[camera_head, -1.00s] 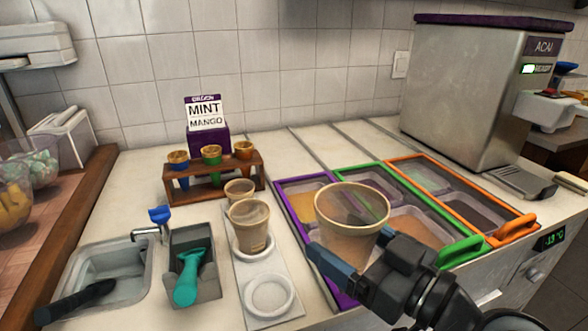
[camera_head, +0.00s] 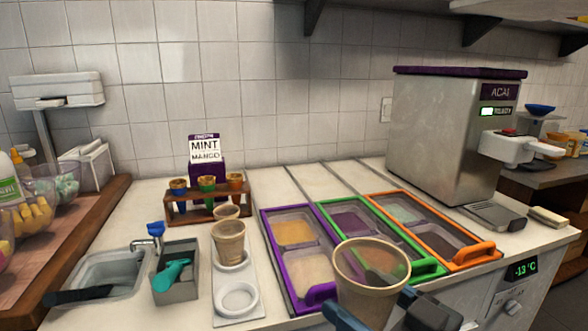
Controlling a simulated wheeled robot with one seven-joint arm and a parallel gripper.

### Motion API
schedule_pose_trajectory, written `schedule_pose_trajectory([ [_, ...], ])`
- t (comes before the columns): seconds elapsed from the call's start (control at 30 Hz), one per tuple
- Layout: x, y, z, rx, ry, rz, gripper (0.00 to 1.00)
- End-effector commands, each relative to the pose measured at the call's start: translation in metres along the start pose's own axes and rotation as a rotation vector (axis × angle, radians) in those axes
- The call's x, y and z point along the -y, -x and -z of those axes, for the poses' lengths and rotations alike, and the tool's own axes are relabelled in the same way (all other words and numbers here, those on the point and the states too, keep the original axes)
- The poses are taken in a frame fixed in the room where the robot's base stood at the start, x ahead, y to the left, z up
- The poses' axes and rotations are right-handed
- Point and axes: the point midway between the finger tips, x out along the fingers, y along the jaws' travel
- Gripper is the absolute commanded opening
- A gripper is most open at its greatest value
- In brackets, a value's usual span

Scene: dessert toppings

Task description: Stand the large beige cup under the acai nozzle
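The large beige cup (camera_head: 368,292) is upright at the lower middle of the head view, in front of the topping bins. My gripper (camera_head: 378,318) is shut on it, with a finger at each side of the cup; its lower part is cut off by the picture's edge. The acai machine (camera_head: 440,140) stands at the back right, a steel box with a purple lid and a lit green display. Its white dispensing head (camera_head: 508,148) juts from the right side; the nozzle opening is not clearly visible. A grey drip tray (camera_head: 495,215) lies below the head.
Topping bins with purple, green (camera_head: 425,266) and orange (camera_head: 470,256) frames lie between cup and machine. Other beige cups (camera_head: 229,242) stand on a white holder at left. A cone rack (camera_head: 208,200), a scoop tub (camera_head: 177,275) and a sponge (camera_head: 547,217) are on the counter.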

Motion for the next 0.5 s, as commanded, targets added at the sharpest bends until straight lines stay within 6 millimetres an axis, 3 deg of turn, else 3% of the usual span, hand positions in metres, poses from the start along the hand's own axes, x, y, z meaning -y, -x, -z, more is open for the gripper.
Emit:
schedule_pose_trajectory([
  [0.5, -0.041, -0.001, -0.066, 0.005, -0.003, -0.220, 0.54],
])
